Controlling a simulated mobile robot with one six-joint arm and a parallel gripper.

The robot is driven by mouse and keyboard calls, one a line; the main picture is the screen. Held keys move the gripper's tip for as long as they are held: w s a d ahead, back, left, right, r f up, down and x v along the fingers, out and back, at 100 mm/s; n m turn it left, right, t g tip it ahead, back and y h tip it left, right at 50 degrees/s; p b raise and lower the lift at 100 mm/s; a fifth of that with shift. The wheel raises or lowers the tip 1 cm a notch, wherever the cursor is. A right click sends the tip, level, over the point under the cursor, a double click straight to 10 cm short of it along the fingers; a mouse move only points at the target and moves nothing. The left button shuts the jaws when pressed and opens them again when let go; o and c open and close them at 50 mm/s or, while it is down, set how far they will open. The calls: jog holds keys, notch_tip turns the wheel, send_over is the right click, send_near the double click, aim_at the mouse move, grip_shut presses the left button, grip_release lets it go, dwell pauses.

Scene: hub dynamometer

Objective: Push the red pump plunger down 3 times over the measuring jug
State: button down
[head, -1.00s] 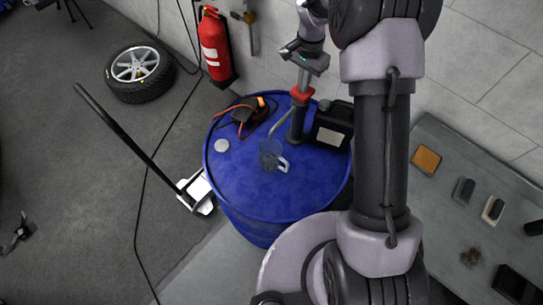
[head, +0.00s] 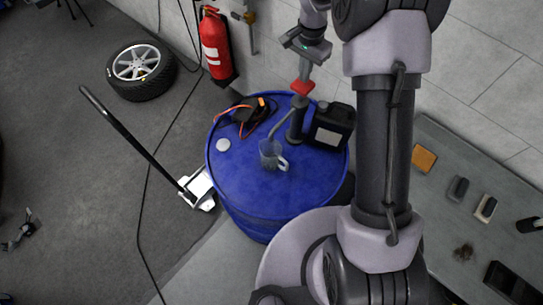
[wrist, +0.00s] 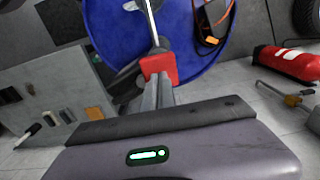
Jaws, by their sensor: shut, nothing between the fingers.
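The red pump plunger (head: 302,87) stands above the dark pump body (head: 297,120) on the blue drum (head: 235,190). In the wrist view the red plunger (wrist: 158,68) lies right at my fingertips. My gripper (head: 305,77) is shut and empty, pointing down just over the plunger; I cannot tell whether they touch. It also shows in the wrist view (wrist: 157,88). The pump's metal spout (head: 282,125) curves toward the clear measuring jug (head: 269,156), which stands upright on the drum below the spout end. The jug's contents are too small to make out.
A black canister (head: 332,127) stands close to the right of the pump. An orange-and-black cable tool (head: 245,115) and a pale round cap (head: 222,145) lie on the drum's left side. A fire extinguisher (head: 214,45) hangs on the wall behind. The drum's front is clear.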

aim_at(302, 88)
jog(key=shift+f, duration=0.1)
jog(key=shift+f+b, duration=2.7)
jog(key=shift+f, duration=0.75)
jog(key=shift+r, duration=0.1)
jog(key=shift+r+p, duration=2.15)
jog(key=shift+r, duration=1.3)
jog(key=shift+f, duration=0.2)
jog(key=shift+f+b, duration=2.6)
jog(key=shift+f, duration=0.8)
jog(key=shift+r, duration=0.1)
